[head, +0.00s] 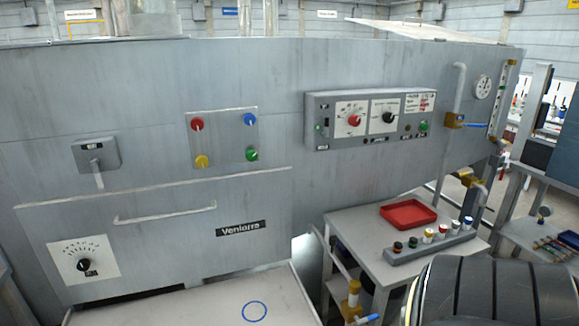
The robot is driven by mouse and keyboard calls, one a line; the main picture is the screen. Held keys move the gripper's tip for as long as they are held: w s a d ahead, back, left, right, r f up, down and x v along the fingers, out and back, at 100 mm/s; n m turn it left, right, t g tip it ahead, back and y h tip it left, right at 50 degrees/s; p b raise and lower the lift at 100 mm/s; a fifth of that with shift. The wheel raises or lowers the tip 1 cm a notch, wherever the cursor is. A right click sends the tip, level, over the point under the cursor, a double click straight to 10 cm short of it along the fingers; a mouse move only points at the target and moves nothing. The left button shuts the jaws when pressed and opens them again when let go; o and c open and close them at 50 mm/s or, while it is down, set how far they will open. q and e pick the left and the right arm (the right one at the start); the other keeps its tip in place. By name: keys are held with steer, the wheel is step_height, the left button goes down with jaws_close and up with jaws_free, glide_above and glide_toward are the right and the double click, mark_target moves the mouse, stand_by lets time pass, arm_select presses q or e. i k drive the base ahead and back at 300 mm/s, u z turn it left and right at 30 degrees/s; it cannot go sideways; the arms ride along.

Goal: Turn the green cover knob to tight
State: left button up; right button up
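The green cover knob (252,154) sits at the lower right corner of a square grey cover plate (224,137) on the machine's front wall. A red knob (197,124), a blue knob (250,119) and a yellow knob (202,162) sit at its other corners. The cover lies against the wall. Neither of my grippers shows in the head view, and nothing touches the knobs.
A control box (368,145) with red and black dials juts out right of the cover. A lever box (96,156) is on the left, with a long handle (165,216) below. A side table (360,230) holds a red tray (408,213) and several small bottles. The space before the cover is clear.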

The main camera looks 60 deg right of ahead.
mark_target(252, 154)
steer(key=z, duration=0.8)
